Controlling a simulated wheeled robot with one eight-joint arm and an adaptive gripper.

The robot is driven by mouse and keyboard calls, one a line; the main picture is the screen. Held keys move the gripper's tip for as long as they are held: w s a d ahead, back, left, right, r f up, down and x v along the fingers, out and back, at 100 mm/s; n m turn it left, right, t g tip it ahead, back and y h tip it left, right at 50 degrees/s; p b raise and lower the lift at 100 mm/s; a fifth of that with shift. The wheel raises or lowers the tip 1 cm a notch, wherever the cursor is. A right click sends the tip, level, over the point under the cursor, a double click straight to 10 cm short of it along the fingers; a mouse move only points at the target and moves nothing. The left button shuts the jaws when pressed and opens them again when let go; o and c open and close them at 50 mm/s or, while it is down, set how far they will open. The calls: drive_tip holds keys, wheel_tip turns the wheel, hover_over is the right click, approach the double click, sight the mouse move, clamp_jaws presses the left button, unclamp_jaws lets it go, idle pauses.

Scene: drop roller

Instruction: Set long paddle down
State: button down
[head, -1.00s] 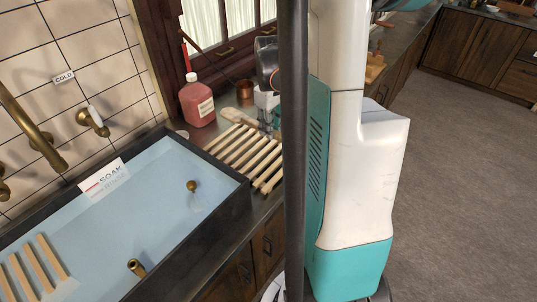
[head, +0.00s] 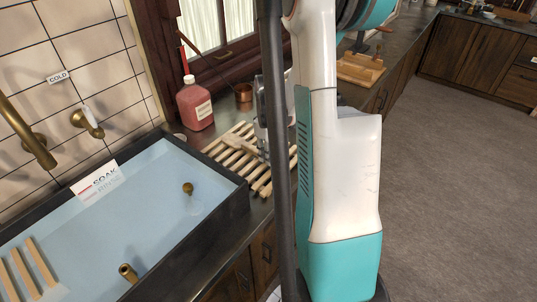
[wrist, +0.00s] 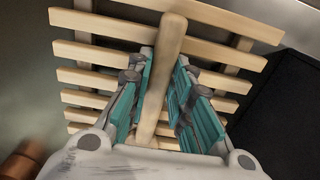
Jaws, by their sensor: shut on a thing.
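The long paddle (wrist: 172,38) is a pale wooden piece with a rounded end. In the wrist view it runs lengthwise between the teal fingers of my gripper (wrist: 163,78), which are shut on it. Beneath it is the slatted wooden rack (wrist: 85,50), its slats crossing behind the paddle. In the head view the rack (head: 217,151) stands on the counter beside the sink, and my gripper (head: 263,152) is low over it, partly hidden by a dark post. The paddle (head: 240,146) lies low over the slats; I cannot tell whether it touches them.
A blue-lined sink (head: 150,215) with a dark rim is at left, holding a soak sign (head: 96,181) and more slats (head: 38,262). A red bottle (head: 195,104) and a copper pot (head: 243,92) stand behind the rack. A wooden stand (head: 361,68) is farther right.

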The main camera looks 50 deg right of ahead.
drive_tip(key=shift+f, duration=0.2)
drive_tip(key=c, duration=1.4)
unclamp_jaws()
drive_tip(key=shift+c, duration=0.2)
drive_tip(key=shift+r, duration=0.1)
wheel_tip(320, 180, up, 12)
drive_tip(key=p, duration=0.3)
drive_tip(key=shift+p, duration=0.35)
drive_tip(key=shift+r, duration=0.1)
